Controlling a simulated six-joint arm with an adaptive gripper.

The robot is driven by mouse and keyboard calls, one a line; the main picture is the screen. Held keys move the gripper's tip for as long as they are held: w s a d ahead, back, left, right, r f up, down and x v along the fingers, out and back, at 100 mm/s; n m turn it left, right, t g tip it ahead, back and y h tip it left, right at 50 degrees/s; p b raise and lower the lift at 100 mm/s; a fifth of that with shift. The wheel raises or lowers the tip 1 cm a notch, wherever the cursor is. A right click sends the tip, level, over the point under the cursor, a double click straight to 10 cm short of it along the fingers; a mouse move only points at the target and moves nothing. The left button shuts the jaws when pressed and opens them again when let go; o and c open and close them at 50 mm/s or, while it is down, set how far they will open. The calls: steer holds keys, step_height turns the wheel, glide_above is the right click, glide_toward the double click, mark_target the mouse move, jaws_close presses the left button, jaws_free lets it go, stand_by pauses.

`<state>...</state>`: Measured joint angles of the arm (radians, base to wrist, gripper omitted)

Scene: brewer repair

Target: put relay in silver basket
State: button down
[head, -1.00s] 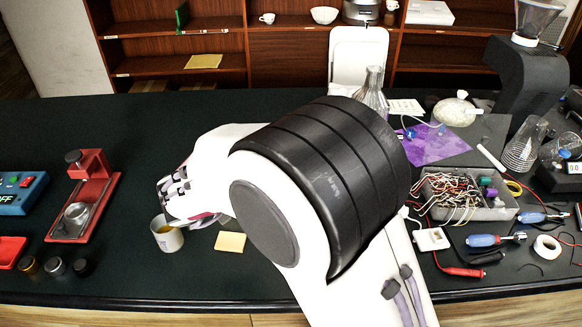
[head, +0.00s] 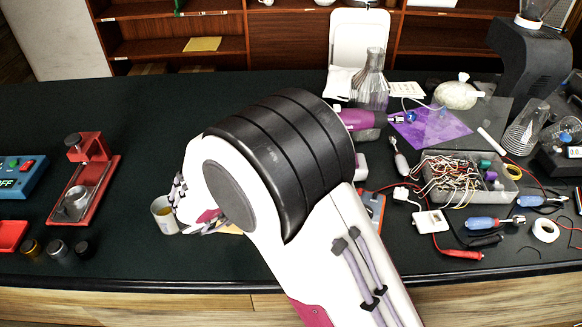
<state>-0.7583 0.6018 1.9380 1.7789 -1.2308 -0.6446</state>
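A small silver cup (head: 57,249), which may be the silver basket, stands at the front left between a gold cup (head: 30,250) and a black one (head: 84,249). A silver metal cup (head: 76,203) also sits on the base of a red stand (head: 97,160), so I cannot tell which is meant. I cannot pick out the relay; it may be hidden or too small.
A blue switch box (head: 20,178) and a red tray (head: 12,236) are at the far left. A bin of wires (head: 465,180), screwdrivers (head: 490,223) and a glass flask (head: 371,85) crowd the right. The bench between the red stand and mug is clear.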

steer(key=shift+f, duration=0.4)
steer(key=c, duration=1.9)
jaws_free()
steer(key=shift+r, duration=0.15)
steer(key=shift+r, duration=3.35)
